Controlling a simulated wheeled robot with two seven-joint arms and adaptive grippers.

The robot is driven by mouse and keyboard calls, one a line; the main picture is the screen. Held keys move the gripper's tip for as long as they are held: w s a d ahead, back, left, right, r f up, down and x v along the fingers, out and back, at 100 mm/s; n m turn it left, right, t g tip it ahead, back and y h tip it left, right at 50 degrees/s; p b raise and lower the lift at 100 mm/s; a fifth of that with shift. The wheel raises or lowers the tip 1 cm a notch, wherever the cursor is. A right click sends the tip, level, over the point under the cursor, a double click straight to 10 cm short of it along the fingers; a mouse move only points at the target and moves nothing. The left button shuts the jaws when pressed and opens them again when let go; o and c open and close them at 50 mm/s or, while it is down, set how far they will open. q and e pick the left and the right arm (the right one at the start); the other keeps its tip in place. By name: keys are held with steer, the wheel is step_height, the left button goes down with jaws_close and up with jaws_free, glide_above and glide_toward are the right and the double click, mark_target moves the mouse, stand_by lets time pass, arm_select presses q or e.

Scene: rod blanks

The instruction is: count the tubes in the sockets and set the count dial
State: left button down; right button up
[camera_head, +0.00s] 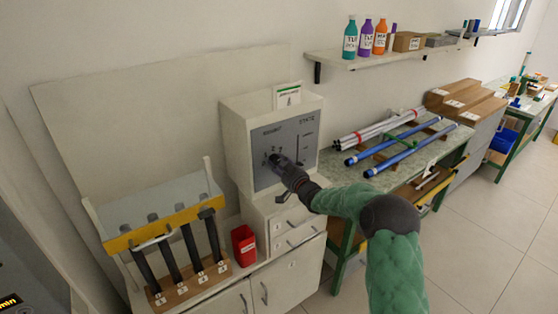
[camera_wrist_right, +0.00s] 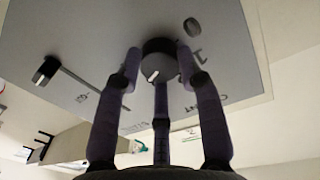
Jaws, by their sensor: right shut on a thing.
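A control box (camera_head: 234,130) stands on the cabinet, with a grey panel (camera_head: 302,133) on its front. My right gripper (camera_head: 278,161) is at the dial on this panel and mostly hides it in the head view. In the right wrist view the round dark dial knob (camera_wrist_right: 157,62) with a pale pointer mark sits between the fingers of my right gripper (camera_wrist_right: 160,75), which are shut on it. Several dark tubes (camera_head: 191,250) stand tilted in a rack at the left, their lower ends at a wooden socket base (camera_head: 187,288) with numbered labels. My left gripper is not in view.
A yellow bar (camera_head: 125,242) crosses the rack's upper part. A red bin (camera_head: 243,245) stands between rack and drawers. A slider (camera_wrist_right: 46,70) sits on the panel beside the dial. A bench to the right holds blue rods (camera_head: 410,150); bottles (camera_head: 350,38) stand on a shelf.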

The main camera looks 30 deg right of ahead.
steer(key=m+p, duration=0.2)
steer(key=m, duration=0.2)
steer(key=shift+f+m+g+p, duration=0.15)
steer(key=shift+m+g+p, duration=0.15)
steer(key=shift+m+p, duration=0.5)
steer(key=shift+f, duration=0.1)
steer(key=o, duration=1.2)
steer(key=shift+c, duration=0.2)
steer(key=shift+s, duration=0.1)
steer(key=s, duration=1.1)
steer(key=shift+s+r, duration=0.25)
steer(key=shift+s, duration=0.15)
